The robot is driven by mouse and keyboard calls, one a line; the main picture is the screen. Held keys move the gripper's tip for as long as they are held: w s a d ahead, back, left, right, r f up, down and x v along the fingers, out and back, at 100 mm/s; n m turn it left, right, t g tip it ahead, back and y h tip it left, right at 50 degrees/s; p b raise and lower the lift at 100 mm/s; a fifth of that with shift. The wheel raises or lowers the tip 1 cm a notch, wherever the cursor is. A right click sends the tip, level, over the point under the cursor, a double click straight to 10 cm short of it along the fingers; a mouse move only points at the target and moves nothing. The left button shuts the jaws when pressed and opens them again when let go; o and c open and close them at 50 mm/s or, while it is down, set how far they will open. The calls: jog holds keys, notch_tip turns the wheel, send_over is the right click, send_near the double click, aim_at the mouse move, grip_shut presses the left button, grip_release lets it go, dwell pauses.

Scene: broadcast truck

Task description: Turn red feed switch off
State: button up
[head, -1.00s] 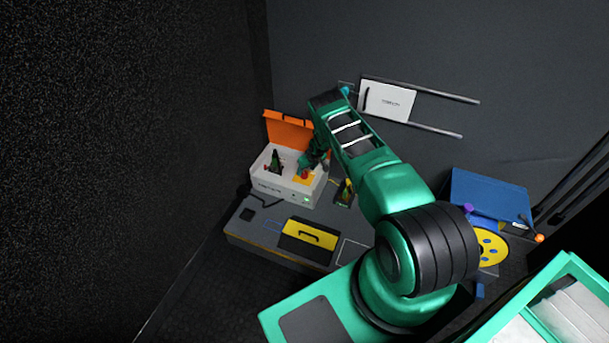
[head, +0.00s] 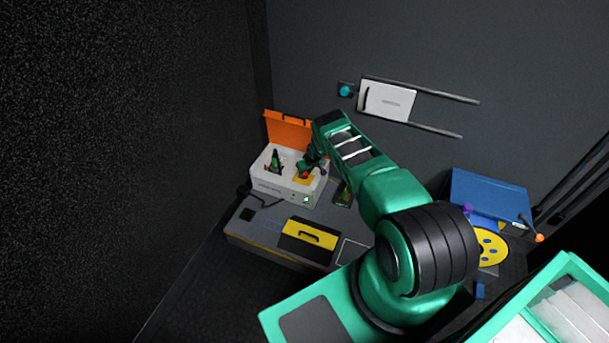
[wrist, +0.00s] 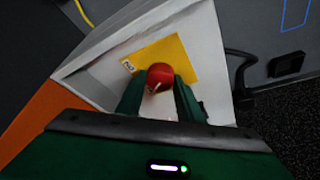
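The red feed switch (wrist: 160,77) has a round red knob over a yellow plate (wrist: 180,52) inside the open white case (wrist: 208,22). In the head view the red knob (head: 306,175) shows in the right part of the case (head: 282,189). My gripper (wrist: 160,88) is at the switch, one green finger on each side of the knob. The fingers close in on the knob with no clear gap. The stem under the knob is hidden. In the head view my gripper (head: 310,166) partly covers the area behind the knob.
The case's orange lid (head: 289,129) stands open behind. A green-and-black item (head: 275,162) stands in its left part. A yellow case (head: 308,237) lies in front on the grey bench (head: 255,235). A teal wall knob (head: 345,90) and a white panel (head: 388,100) are behind my arm.

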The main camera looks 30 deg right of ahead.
jog(key=shift+c, duration=0.8)
jog(key=shift+d+n, duration=0.15)
jog(key=shift+n, duration=0.45)
jog(key=o, duration=1.1)
jog(key=shift+c, duration=0.2)
jog(key=shift+r, duration=0.1)
jog(key=v, duration=1)
jog(key=shift+d+r, duration=0.15)
jog(key=shift+r, duration=0.05)
jog(key=shift+s, duration=0.1)
